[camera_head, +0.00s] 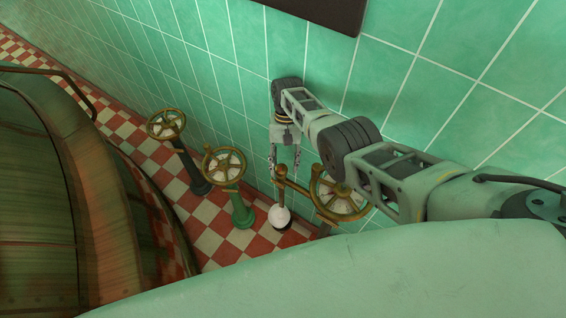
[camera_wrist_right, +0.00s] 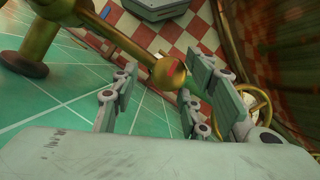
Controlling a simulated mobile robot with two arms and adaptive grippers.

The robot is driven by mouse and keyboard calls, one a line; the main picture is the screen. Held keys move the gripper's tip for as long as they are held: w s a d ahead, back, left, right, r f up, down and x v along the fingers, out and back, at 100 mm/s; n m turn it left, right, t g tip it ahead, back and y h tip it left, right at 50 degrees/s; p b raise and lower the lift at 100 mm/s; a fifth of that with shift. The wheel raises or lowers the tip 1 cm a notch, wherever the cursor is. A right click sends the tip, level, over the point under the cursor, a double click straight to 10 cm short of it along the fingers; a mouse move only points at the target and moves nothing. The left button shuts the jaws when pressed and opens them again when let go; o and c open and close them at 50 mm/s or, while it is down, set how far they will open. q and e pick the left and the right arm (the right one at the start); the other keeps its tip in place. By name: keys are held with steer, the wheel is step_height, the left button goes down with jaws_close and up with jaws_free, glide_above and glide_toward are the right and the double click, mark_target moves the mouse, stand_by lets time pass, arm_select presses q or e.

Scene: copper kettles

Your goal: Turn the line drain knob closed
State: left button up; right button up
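A brass lever with a ball end (camera_wrist_right: 168,72), reddish at its tip, shows in the right wrist view; I take it to be the line drain knob. The ball lies in the gap between the fingertips in that picture; I cannot tell whether it touches them. In the head view the brass fitting (camera_head: 281,172) stands just below my right gripper (camera_head: 284,160). The gripper hangs fingers down beside the green tiled wall, its fingers apart. It also shows in the right wrist view (camera_wrist_right: 160,88). My left gripper is out of view.
A brass handwheel (camera_head: 340,205) sits just right of the fitting, partly behind my right arm. Two more handwheels (camera_head: 224,166) (camera_head: 165,124) stand on posts to the left. A large copper kettle (camera_head: 40,190) fills the left side. Checkered floor (camera_head: 215,235) shows between.

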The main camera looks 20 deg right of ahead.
mark_target(284, 166)
steer(key=shift+a+f, duration=0.1)
steer(key=shift+a, duration=0.05)
stand_by(0.3)
steer(key=shift+r, duration=0.2)
step_height(284, 166, up, 10)
steer(key=shift+f, duration=0.2)
steer(key=shift+c, duration=0.3)
